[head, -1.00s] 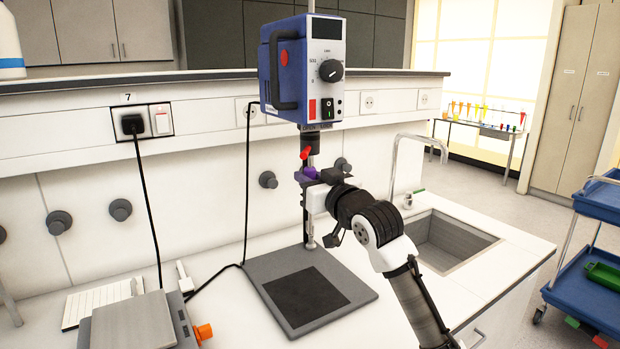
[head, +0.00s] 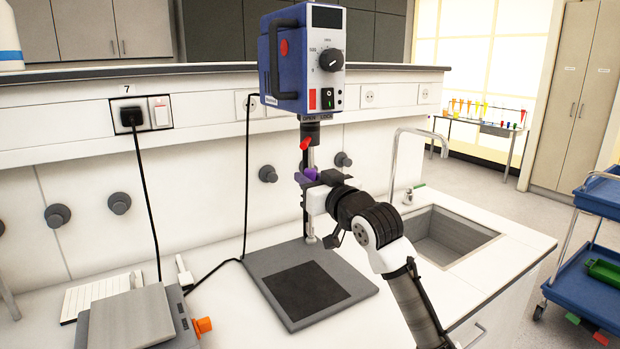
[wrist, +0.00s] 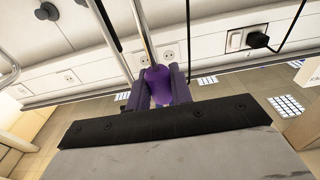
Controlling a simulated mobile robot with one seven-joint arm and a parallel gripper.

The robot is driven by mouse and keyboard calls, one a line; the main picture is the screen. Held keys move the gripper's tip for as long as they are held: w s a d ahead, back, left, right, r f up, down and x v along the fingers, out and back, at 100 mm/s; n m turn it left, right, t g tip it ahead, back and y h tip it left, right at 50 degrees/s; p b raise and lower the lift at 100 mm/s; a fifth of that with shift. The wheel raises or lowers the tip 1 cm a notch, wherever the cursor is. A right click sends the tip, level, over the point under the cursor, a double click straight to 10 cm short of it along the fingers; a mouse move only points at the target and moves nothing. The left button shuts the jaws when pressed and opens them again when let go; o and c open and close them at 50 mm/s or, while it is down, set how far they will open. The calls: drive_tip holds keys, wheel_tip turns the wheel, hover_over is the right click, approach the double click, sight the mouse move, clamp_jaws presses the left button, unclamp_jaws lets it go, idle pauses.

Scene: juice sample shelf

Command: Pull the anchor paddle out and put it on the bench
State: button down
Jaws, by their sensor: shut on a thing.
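My gripper (head: 312,177) is shut on a purple piece (head: 310,174), which I take to be the anchor paddle. It sits below the stirrer's dark chuck (head: 310,133) and red lever (head: 305,144). In the wrist view the purple piece (wrist: 159,86) is between my two dark fingers. The blue overhead stirrer (head: 302,60) is on a post above a grey base plate (head: 350,288). The white bench (head: 235,315) is around the plate.
A sink (head: 445,245) with a tall tap is at the right. A black cable (head: 246,200) hangs left of the stirrer. Bare bench lies left of the plate.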

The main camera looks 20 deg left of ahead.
drive_tip(key=shift+f+b, duration=0.65)
drive_tip(key=shift+f, duration=0.4)
